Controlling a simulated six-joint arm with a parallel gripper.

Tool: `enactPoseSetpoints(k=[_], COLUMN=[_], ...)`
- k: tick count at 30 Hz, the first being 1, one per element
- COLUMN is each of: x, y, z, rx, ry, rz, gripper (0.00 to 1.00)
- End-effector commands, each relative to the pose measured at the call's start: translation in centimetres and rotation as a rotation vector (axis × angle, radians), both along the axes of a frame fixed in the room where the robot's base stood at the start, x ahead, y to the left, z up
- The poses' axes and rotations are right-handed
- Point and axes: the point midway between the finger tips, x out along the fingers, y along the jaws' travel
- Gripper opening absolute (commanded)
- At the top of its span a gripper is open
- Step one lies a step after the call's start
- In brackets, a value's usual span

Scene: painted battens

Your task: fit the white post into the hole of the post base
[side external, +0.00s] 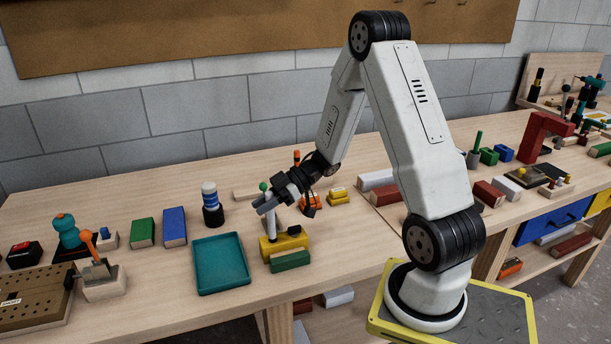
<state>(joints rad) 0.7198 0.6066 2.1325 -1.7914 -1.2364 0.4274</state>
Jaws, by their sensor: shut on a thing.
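My gripper (265,205) is at the middle of the bench, tilted down to the left, and shut on the white post (271,224). The post stands roughly upright, and its lower part shows below the jaws. A green knob (263,187) shows just above the jaws; I cannot tell if it belongs to the post. A yellow block (284,244), which looks like the post base, lies directly below the gripper. The post's lower end is at the block's left part. The hole is not visible, and I cannot tell whether the post is in it or only in front of it or above it.
A green batten (290,261) lies in front of the yellow block. A teal tray (221,288) is to the left. A black, white and blue cylinder (211,207) and blue (174,227) and green (143,233) battens stand further left. Bare bench lies right of the block.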

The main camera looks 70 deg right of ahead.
Motion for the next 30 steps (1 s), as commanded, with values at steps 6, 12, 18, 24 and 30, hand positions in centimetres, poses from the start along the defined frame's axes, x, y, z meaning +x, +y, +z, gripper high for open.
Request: enactPoseSetpoints(k=[6, 12, 18, 24, 30], x=[0.0, 0.0, 0.0, 0.0, 0.0], y=[0.0, 0.0, 0.0, 0.0, 0.0], z=[-0.6, -1.1, -2.9, -4.1, -4.1], rx=[0.0, 0.0, 0.001, -0.001, -0.001], ry=[0.0, 0.0, 0.001, 0.0, -0.001], rz=[-0.001, -0.001, -0.001, -0.001, -0.001], gripper=[0.0, 0.0, 0.0, 0.0, 0.0])
